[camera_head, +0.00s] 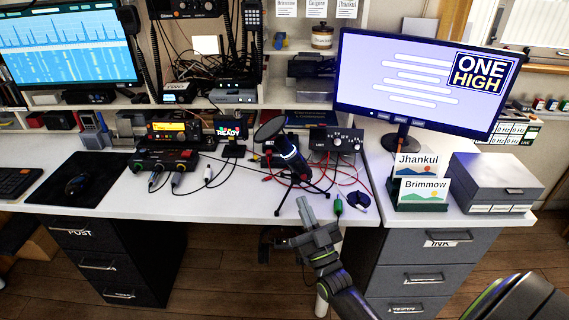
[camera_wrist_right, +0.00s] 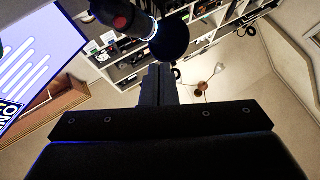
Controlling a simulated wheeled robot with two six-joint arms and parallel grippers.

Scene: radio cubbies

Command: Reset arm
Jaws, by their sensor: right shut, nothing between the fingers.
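My right gripper (camera_head: 306,212) is at the front edge of the white desk, just in front of the microphone stand. Its fingers are together, with nothing between them. In the right wrist view the closed fingers (camera_wrist_right: 158,85) point up the picture, toward the dark microphone. The black microphone (camera_head: 285,150) stands on a tripod on the desk, beyond the gripper and apart from it. It also shows at the top of the right wrist view (camera_wrist_right: 140,22). My left gripper is in neither view.
A monitor reading ONE HIGH (camera_head: 420,85) stands at right. Name cards (camera_head: 422,190) and a grey box (camera_head: 492,183) sit below it. A green-handled tool (camera_head: 338,205) and cables lie right of the gripper. Drawer units (camera_head: 420,277) flank the open space under the desk.

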